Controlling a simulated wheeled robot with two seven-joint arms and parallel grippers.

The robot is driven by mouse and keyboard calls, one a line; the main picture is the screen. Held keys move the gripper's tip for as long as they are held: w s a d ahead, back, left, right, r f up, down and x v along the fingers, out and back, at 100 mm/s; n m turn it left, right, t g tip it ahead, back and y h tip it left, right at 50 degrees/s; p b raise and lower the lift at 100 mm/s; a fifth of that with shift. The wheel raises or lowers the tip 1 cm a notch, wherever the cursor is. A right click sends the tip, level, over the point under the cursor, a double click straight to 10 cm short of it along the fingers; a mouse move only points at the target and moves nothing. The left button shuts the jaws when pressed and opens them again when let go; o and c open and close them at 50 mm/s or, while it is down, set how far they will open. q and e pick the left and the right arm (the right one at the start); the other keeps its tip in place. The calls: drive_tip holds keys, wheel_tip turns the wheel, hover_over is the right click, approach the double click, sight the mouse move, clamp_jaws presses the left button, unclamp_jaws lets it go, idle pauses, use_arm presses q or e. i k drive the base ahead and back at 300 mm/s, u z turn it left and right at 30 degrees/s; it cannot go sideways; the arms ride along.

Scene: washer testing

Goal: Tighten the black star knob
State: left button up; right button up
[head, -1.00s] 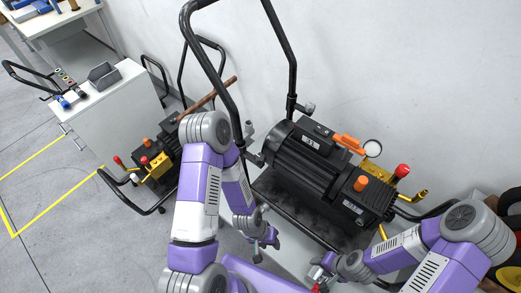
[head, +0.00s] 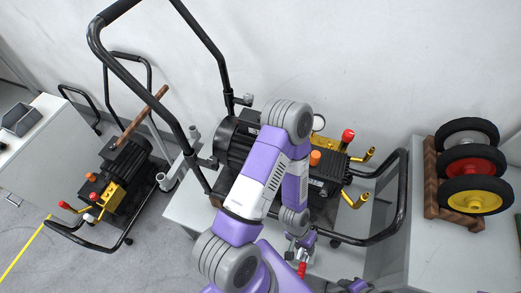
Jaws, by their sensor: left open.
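My left gripper (head: 298,252) is open and points down in front of the pump, well below and right of that fitting. A red handle-like thing (head: 301,269) shows just below its fingers; I cannot tell whether they touch. Part of my right arm shows at the bottom edge, with its jaws unclear.
The tall black handle (head: 150,108) rises left of the pump. A second pump cart (head: 110,190) stands at left, beside a white cabinet (head: 45,150). Brass pipes with a red knob (head: 348,136) stick out at right. Wheels on a wooden rack (head: 432,180) rest on the right-hand table.

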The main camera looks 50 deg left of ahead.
sight(213, 162)
drive_tip(key=z, duration=1.35)
drive_tip(key=k, duration=1.85)
drive_tip(key=u, duration=1.35)
